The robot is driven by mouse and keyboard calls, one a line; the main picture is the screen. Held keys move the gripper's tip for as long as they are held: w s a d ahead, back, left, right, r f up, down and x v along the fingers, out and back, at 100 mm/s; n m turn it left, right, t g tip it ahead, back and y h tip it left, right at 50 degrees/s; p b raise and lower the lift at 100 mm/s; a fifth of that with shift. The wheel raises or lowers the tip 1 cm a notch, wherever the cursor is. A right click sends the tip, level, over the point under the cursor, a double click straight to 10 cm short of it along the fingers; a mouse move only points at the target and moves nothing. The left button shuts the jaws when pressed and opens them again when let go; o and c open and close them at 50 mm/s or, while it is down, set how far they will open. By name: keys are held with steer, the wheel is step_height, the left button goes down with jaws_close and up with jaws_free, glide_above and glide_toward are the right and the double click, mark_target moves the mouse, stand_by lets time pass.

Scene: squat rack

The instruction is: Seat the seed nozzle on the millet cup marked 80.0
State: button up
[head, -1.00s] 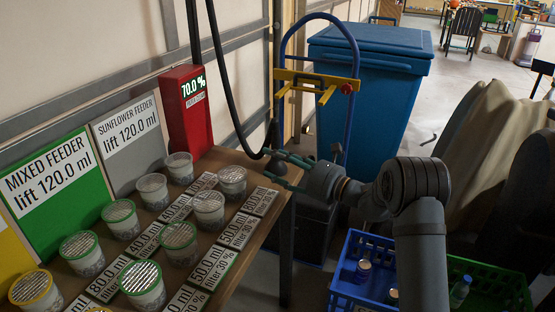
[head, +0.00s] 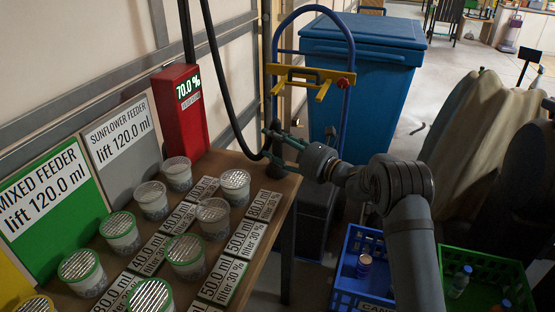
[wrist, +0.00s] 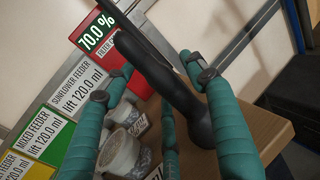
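The black nozzle (head: 277,143) hangs at the end of a dark hose, above the far end of the wooden table. My gripper (head: 274,147) has its teal fingers spread around it. In the wrist view the nozzle (wrist: 186,100) passes between the fingers, with gaps visible beside it. A label (head: 138,291) that seems to read 80.0 ml lies partly hidden at the lower left, beside a green-rimmed cup (head: 82,271). The far-right label (head: 262,205) reads 60.0 or 80.0; I cannot tell. Beside it stands a grey-rimmed cup (head: 234,186). No cup's millet marking is readable.
Several lidded cups and labels crowd the table. A red 70.0 % box (head: 183,112) and green (head: 52,190) and grey (head: 124,145) feeder signs stand behind. A blue-framed hand truck (head: 345,90), a blue bin (head: 385,90) and a blue crate (head: 350,268) lie beyond the table.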

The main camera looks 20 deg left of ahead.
steer(key=shift+c, duration=1.2)
steer(key=c, duration=1.1)
jaws_close()
